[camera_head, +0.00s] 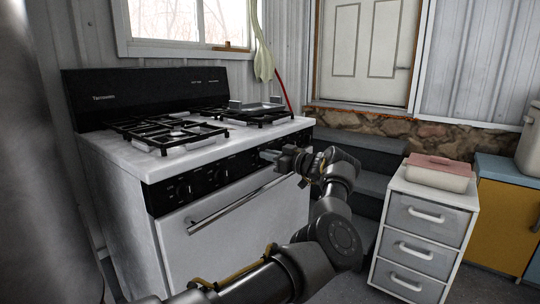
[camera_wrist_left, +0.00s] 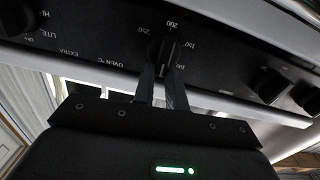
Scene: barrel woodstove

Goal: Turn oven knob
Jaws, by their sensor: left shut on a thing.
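The oven (camera_head: 210,220) is a white range with a black front panel. Its oven knob (camera_wrist_left: 166,50) shows in the left wrist view as a small black knob, with a dial marked 150, 200 and 250 around it and "OVEN °C" beside it. My left gripper (camera_head: 268,155) reaches the right part of the panel, and in the left wrist view its two fingers (camera_wrist_left: 163,75) are closed around the knob. In the head view the gripper hides the knob. My right gripper is not in view.
More knobs (camera_wrist_left: 268,84) sit along the panel. The oven door handle (camera_head: 240,200) runs just below my left gripper. Black burner grates (camera_head: 170,131) are on top. A white drawer unit (camera_head: 425,230) with a lidded dish (camera_head: 438,173) stands right of my arm, near dark steps (camera_head: 365,155).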

